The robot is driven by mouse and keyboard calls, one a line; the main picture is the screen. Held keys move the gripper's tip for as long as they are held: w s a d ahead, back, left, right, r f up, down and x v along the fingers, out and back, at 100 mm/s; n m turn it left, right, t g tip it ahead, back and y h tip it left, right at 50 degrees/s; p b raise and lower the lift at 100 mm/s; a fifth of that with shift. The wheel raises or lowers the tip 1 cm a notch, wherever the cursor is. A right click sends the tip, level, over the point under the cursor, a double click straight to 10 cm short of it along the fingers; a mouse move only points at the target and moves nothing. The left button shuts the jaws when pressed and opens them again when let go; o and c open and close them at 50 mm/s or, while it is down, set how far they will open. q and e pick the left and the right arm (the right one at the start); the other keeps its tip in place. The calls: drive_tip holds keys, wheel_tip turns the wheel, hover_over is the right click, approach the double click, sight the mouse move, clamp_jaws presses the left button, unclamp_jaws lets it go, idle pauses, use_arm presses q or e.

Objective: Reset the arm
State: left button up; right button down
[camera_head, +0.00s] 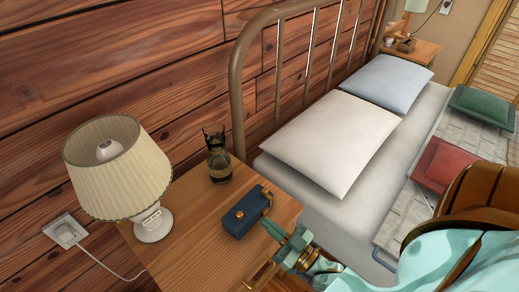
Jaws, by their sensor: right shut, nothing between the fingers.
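My right gripper (268,225) is at the lower middle, with its arm coming in from the lower right. It is shut with nothing in it. Its fingertips are close to the right end of a dark blue case (241,214) with a brown clasp, and I cannot tell whether they touch it. The case lies on the wooden nightstand (188,240). My left gripper is out of view.
A cream-shaded lamp (117,170) stands on the nightstand's left, and a dark glass carafe (219,165) at the back. A metal-framed bed with a white pillow (333,141) and red cushion (443,166) is on the right. A plank wall is behind.

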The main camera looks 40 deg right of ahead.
drive_tip(key=shift+f+v, duration=0.2)
drive_tip(key=shift+v, duration=2)
